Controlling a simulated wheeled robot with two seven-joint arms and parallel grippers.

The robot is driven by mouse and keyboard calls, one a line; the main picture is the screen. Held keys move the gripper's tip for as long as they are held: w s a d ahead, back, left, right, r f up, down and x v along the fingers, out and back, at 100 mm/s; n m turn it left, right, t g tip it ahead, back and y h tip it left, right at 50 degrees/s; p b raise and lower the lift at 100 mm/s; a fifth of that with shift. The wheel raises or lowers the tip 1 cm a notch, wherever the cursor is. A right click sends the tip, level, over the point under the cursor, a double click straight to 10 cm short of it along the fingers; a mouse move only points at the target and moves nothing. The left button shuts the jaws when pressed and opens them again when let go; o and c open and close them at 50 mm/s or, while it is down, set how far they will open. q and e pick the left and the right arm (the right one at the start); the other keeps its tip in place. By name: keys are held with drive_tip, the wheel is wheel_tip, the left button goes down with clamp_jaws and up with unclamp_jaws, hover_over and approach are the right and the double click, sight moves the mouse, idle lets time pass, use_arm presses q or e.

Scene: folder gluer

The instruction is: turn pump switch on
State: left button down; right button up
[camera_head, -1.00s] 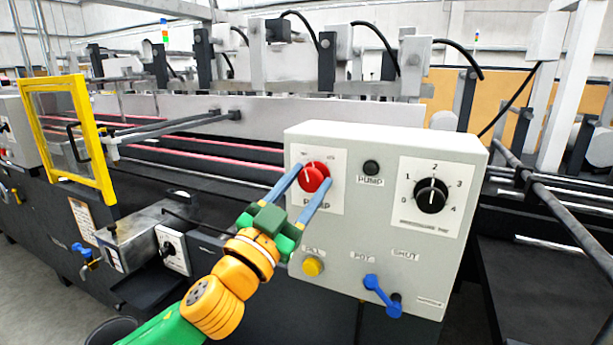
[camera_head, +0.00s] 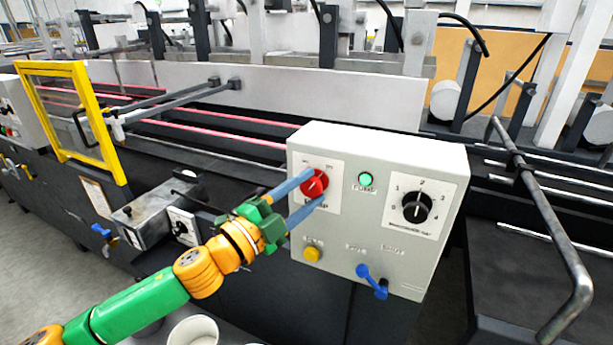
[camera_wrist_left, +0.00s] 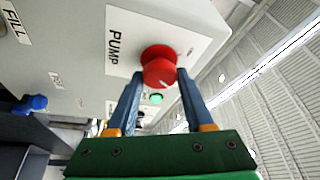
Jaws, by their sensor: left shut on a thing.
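The red pump switch (camera_head: 314,183) is a round knob on the upper left of the grey control box (camera_head: 335,248). Its white mark is tilted toward the upper right. My left gripper (camera_head: 308,194) is shut on the knob, one blue finger on each side. The left wrist view also shows the red knob (camera_wrist_left: 159,68) between the fingers (camera_wrist_left: 157,88), over the PUMP label. The pump lamp (camera_head: 365,180), right of the knob, is lit green. My right gripper is not in view.
The box also carries a black dial (camera_head: 417,207) numbered up to 4, a yellow button (camera_head: 312,254) and a blue lever (camera_head: 372,283). A bent grey rail (camera_head: 545,215) runs at the right. A yellow-framed guard (camera_head: 76,120) stands at the left.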

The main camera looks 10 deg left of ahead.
use_arm(q)
drive_tip(key=shift+m+p, duration=0.45)
drive_tip(key=shift+m, duration=0.05)
drive_tip(key=shift+c, duration=1.4)
unclamp_jaws()
drive_tip(key=r+b+v, duration=0.1)
drive_tip(key=b+v, duration=0.4)
drive_tip(key=v, duration=0.2)
drive_tip(key=shift+f, duration=0.4)
